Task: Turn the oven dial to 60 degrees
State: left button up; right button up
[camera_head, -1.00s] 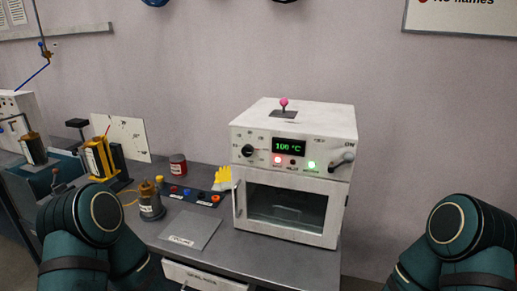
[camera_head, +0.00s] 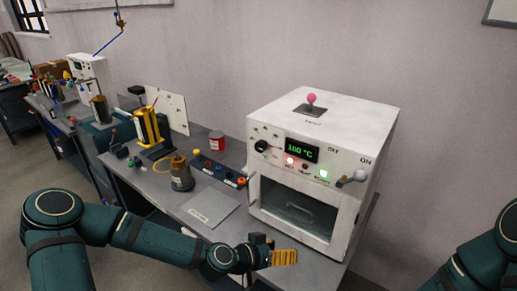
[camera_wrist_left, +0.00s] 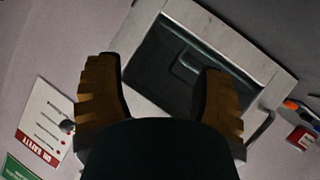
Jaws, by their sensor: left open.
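The white oven (camera_head: 318,190) stands on the grey bench, with its door shut. Its black dial (camera_head: 261,146) is at the left of the front panel, beside a green display (camera_head: 302,150) that reads 100 °C. The dial's exact angle is too small to tell. My left gripper (camera_head: 284,257) is low in front of the oven, below the door and well below the dial. In the left wrist view its two ribbed yellow fingers (camera_wrist_left: 160,95) are spread apart and empty, with the oven door (camera_wrist_left: 185,65) beyond them. My right gripper is out of view.
A silver lever (camera_head: 352,177) sticks out at the panel's right, and a pink-knobbed lever (camera_head: 311,99) stands on top.

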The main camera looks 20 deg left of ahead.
pick_arm(q)
jog(key=w+a+r+t+p, duration=0.2)
jog(key=w+a+r+t, duration=0.25)
jog(key=a+r, duration=0.4)
jog(key=m+t+y+p, duration=0.1)
jog(key=t+y, duration=0.2)
send_near(259, 148)
jog(key=x, duration=1)
jog(key=shift+w+f, duration=0.1)
jog(key=shift+w, duration=0.3)
jog(key=shift+c, duration=0.2)
grip_shut()
